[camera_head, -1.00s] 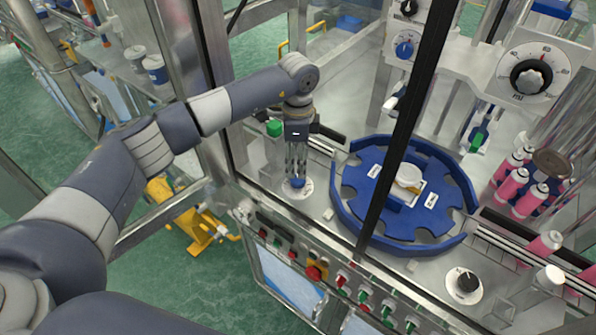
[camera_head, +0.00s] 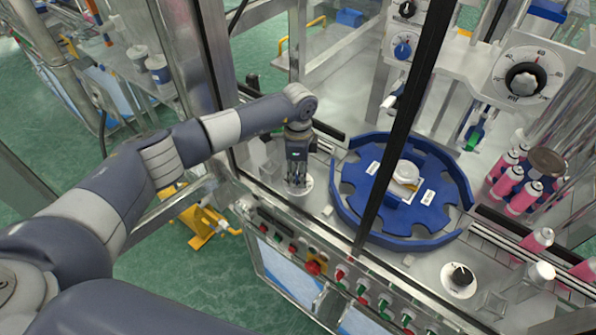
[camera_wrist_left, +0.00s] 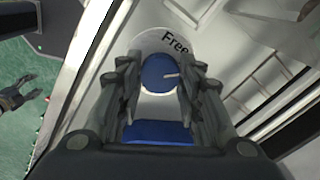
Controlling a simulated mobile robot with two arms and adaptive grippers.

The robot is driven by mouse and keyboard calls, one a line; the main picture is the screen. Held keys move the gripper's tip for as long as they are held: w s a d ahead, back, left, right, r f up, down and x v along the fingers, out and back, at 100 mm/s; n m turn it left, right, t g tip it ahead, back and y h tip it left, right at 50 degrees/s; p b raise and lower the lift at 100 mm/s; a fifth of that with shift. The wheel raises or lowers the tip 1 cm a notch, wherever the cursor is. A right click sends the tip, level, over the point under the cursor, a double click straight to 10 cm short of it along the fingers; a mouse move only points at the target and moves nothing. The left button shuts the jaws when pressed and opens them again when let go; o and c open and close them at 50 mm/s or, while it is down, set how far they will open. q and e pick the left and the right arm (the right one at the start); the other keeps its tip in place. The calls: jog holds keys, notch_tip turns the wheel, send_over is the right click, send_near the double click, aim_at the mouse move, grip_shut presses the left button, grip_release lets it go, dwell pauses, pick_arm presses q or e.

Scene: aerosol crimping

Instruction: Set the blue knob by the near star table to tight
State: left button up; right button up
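The blue knob (camera_wrist_left: 159,73) sits on a round white dial plate in the left wrist view. The word "Free" stands on the plate above and right of it, and its pale pointer mark points right. My left gripper (camera_wrist_left: 161,85) is open, pointing down, with one finger on each side of the knob; I cannot tell whether they touch it. In the head view my left gripper (camera_head: 297,179) is over the white plate (camera_head: 305,187), largely hiding the knob. The blue star table (camera_head: 407,210) is to its right. What looks like my right gripper (camera_wrist_left: 16,96) shows open over the floor.
A dark window post (camera_head: 403,125) stands in front of the star table. A black knob (camera_head: 459,276) on a white plate and pink cans (camera_head: 522,198) are at the right. A button panel (camera_head: 313,267) runs along the front edge.

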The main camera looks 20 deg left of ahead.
dwell(0.3)
pick_arm(q)
jog(key=m+b, duration=0.3)
jog(key=shift+w+f+m, duration=0.1)
jog(key=shift+f+m, duration=0.05)
jog(key=shift+m, duration=0.25)
jog(key=m+b, duration=0.9)
jog(key=m, duration=0.1)
jog(key=shift+m, duration=0.3)
jog(key=shift+m+b, duration=1.35)
jog(key=shift+m, duration=0.35)
jog(key=shift+r, duration=0.2)
jog(key=o, duration=1.1)
jog(key=shift+c, duration=0.2)
